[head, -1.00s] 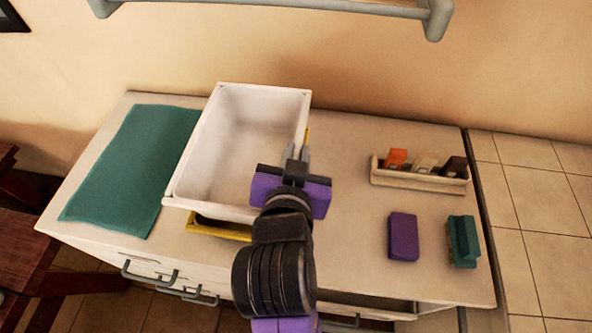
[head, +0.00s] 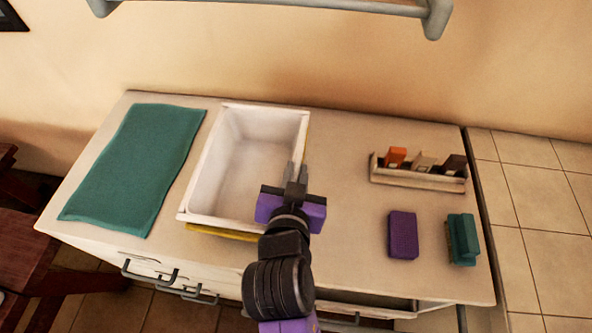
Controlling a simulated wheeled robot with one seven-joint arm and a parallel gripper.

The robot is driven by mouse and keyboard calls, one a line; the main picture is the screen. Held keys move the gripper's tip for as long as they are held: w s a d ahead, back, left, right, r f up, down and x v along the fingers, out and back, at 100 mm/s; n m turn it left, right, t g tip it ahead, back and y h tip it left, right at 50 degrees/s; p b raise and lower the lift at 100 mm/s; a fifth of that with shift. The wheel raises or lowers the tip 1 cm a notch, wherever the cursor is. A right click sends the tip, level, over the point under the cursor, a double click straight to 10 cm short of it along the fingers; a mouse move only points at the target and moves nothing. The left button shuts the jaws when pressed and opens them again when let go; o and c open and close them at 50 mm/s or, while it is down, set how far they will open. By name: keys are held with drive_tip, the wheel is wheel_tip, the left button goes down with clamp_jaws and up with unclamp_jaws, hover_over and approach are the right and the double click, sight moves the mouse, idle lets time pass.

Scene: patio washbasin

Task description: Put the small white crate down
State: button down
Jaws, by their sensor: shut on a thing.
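The small white crate (head: 198,219) is an open, empty box over the middle of the counter top, just right of the green cloth. My gripper (head: 296,174) is shut on the crate's right wall, with its fingers at the rim. A yellow thing (head: 222,233) shows as a thin strip along the crate's front and right edges, mostly hidden beneath it. The crate looks level and very low over the yellow thing. I cannot tell whether they touch.
The green cloth (head: 135,170) lies flat at left. At right are a small tray (head: 415,181) with several blocks, a purple sponge (head: 403,235) and a green brush-like block (head: 462,240). A grey rail (head: 370,8) crosses the wall above. Counter between crate and tray is clear.

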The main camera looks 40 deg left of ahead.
drive_tip(key=shift+f, duration=0.15)
drive_tip(key=c, duration=1.4)
unclamp_jaws()
drive_tip(key=shift+r+p, duration=0.3)
drive_tip(key=shift+r, duration=0.15)
drive_tip(key=b+v, duration=0.1)
drive_tip(key=v, duration=1.1)
drive_tip(key=shift+b, duration=0.4)
